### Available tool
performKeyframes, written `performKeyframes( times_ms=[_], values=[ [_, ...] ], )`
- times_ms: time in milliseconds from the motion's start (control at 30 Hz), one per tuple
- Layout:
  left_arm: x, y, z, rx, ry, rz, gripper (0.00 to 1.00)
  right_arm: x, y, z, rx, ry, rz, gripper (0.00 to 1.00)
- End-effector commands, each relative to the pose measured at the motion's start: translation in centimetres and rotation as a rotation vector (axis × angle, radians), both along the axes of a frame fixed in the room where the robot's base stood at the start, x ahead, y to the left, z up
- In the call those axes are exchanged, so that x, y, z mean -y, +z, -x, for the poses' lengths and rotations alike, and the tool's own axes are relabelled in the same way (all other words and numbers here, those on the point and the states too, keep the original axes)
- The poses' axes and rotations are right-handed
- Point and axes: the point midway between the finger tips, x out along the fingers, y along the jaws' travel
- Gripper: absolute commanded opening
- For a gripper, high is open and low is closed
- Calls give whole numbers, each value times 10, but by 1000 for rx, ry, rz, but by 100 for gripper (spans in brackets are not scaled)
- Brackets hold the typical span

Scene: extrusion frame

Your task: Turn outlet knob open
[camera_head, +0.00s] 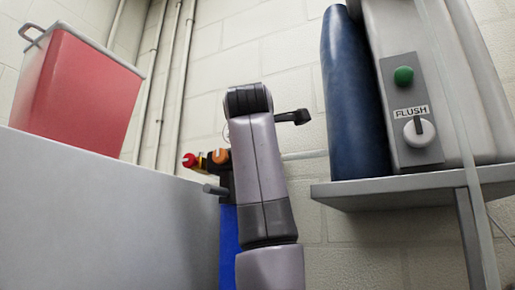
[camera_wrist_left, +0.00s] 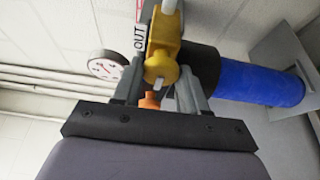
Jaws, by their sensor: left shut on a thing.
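In the left wrist view, a yellow rounded valve piece (camera_wrist_left: 161,66) with a short metal stem sits between the fingers of my left gripper (camera_wrist_left: 163,62), which is shut on it. A label reading "OUT" (camera_wrist_left: 139,40) is beside it. An orange knob (camera_wrist_left: 150,101) shows nearer the palm, partly hidden; I cannot tell whether the fingers touch it. In the head view, a red knob (camera_head: 189,160) and an orange knob (camera_head: 220,156) show just left of my arm, which hides most of the valve and gripper. My right gripper is not in view.
A round gauge (camera_wrist_left: 107,66) is close to the left finger. A blue cylinder (camera_head: 229,240) stands below the valve. At right, a shelf (camera_head: 420,188) bears a dark blue cylinder (camera_head: 352,100) and a flush panel (camera_head: 405,75). A red bin (camera_head: 75,85) stands on the grey surface at left.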

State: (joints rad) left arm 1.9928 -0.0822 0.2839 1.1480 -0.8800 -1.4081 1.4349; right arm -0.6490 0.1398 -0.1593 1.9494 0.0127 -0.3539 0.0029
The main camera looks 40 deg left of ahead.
Motion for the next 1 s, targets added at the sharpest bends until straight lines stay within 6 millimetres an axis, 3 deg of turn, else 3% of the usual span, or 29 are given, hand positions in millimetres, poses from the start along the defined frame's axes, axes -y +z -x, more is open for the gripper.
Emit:
performKeyframes(
  times_ms=[167, 200, 267, 633, 1000],
  values=[
    [0, -1, 0, 0, 0, 3, 12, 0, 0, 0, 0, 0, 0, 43],
    [0, -1, 0, 0, 0, 3, 52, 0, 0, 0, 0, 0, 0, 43],
    [0, -1, 0, 0, 0, 3, 66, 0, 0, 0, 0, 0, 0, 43],
    [5, -1, 6, 2, -1, -1, 66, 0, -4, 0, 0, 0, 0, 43],
    [40, -1, 48, 3, -1, 0, 66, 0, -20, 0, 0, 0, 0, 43]
  ],
)
